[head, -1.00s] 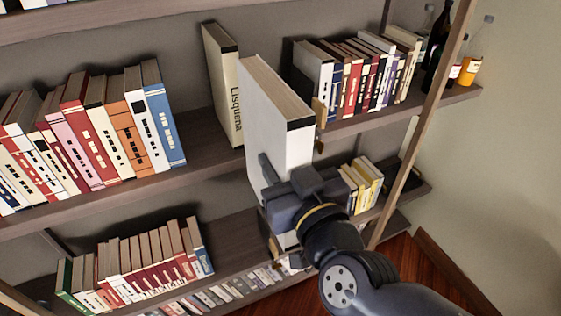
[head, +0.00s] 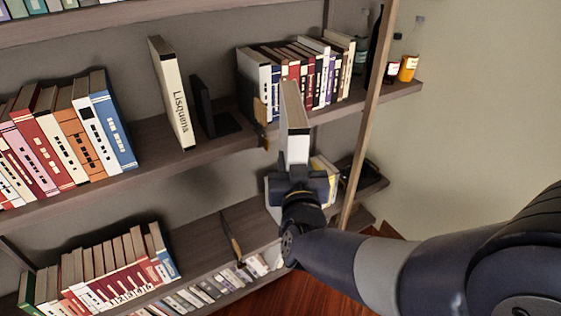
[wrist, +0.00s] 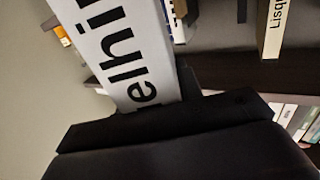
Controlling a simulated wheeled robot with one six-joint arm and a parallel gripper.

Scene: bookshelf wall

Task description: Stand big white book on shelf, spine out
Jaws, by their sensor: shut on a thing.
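My gripper (head: 300,180) is shut on a big white book (head: 297,147), held upright in front of the shelves. The book's white face with large black lettering fills the upper left of the wrist view (wrist: 130,45). In the head view its page block faces up and its lower part is hidden by my gripper. The middle shelf (head: 150,140) is behind and left of the book. On it a cream book labelled Lisquena (head: 176,95) stands alone beside a black bookend (head: 205,108). The book appears apart from the shelf.
Colourful books (head: 70,130) fill the shelf's left part. Bottles (head: 410,65) stand at the right end, behind a wooden upright (head: 370,110). Gaps flank the Lisquena book.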

